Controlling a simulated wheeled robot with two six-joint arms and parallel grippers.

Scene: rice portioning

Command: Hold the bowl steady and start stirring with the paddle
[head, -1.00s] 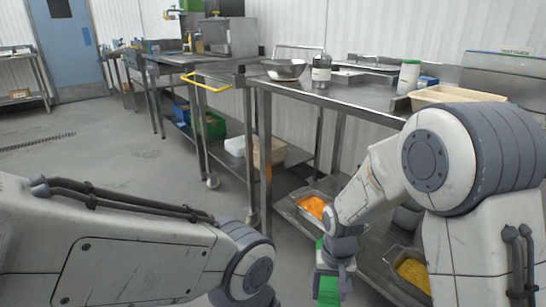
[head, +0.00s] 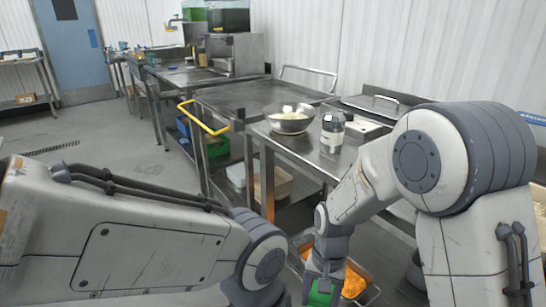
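A shiny metal bowl (head: 284,126) stands upright near the left end of the steel table, with pale, rice-like contents inside. Neither gripper touches it. My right arm reaches down in front of the table, and its gripper (head: 322,287) is low at the bottom edge, well below the tabletop. A green piece (head: 320,298) shows at its fingers, cut off by the frame; I cannot tell whether it is held or part of the gripper. My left arm crosses the lower left, and its gripper is below the frame. I cannot make out a paddle.
A labelled bottle (head: 332,132) stands right of the bowl. A steel cart with a yellow handle (head: 204,118) adjoins the table on the left. A tray of orange food (head: 354,282) sits on the lower shelf behind my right gripper. Open floor lies left.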

